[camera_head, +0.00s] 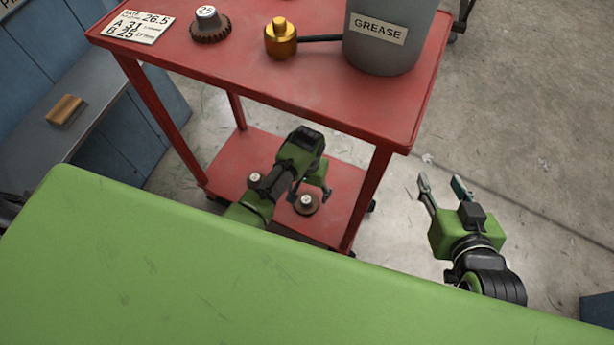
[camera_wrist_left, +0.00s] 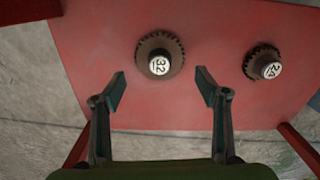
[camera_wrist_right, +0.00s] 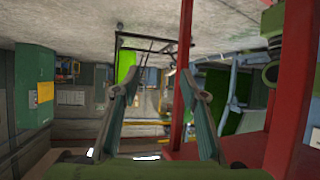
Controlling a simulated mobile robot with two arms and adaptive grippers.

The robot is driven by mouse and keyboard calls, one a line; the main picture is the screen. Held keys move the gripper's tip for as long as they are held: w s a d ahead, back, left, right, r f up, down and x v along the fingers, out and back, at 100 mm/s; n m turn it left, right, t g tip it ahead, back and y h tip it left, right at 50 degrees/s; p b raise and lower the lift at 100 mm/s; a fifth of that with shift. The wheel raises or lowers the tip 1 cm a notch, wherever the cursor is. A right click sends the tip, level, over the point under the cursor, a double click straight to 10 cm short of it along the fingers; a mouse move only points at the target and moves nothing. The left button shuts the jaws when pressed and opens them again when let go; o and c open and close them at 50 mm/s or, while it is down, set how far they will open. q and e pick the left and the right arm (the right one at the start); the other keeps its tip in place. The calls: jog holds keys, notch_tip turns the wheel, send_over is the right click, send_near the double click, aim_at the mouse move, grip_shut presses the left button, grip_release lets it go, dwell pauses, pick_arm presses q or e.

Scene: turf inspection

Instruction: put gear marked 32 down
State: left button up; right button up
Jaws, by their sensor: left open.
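The gear marked 32 (camera_wrist_left: 146,46) is a dark brown toothed gear with a light hub, resting on the red cart's lower shelf (camera_head: 239,153). In the head view, the gear near my left gripper's fingers (camera_head: 306,206) appears to be this one. My left gripper (camera_wrist_left: 160,80) is open and empty. In its wrist view the gear sits just beyond and between the fingertips, apart from both. A gear that seems marked 24 (camera_wrist_left: 262,60) stands to its right on the shelf. My right gripper (camera_head: 441,182) is open and empty beside the cart.
The cart's top (camera_head: 235,65) holds a gear marked 25 (camera_head: 208,26), a brass-coloured piece (camera_head: 281,38), a GREASE container (camera_head: 385,55) and a number card (camera_head: 137,27). A cart leg (camera_head: 366,200) stands between my grippers. A green surface (camera_head: 200,270) fills the foreground.

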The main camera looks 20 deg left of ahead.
aim_at(307, 197)
pick_arm(q)
notch_tip(307, 197, up, 4)
jog(key=shift+p, duration=0.85)
jog(key=s+a+r+t, duration=0.1)
jog(key=s+a+r, duration=0.2)
jog(key=s+r, duration=0.5)
jog(key=s+a+r+m+t+p, duration=0.1)
jog(key=s+a+r, duration=0.3)
jog(key=s+r, duration=0.4)
jog(key=s+t, duration=0.1)
jog(key=s, duration=0.2)
jog(key=shift+r+m+t, duration=0.3)
pick_arm(e)
jog(key=s+d+f+g+h, duration=0.1)
jog(key=s+d+f+g, duration=0.1)
jog(key=s+f+g, duration=0.2)
jog(key=s+d+f+g+h, duration=0.1)
jog(key=s+d+f+g, duration=0.2)
jog(key=s, duration=0.8)
jog(key=shift+f+g, duration=0.7)
jog(key=shift+f, duration=0.05)
pick_arm(q)
jog(key=shift+a+f+p, duration=0.1)
jog(key=shift+p, duration=0.25)
pick_arm(e)
jog(key=shift+w, duration=0.1)
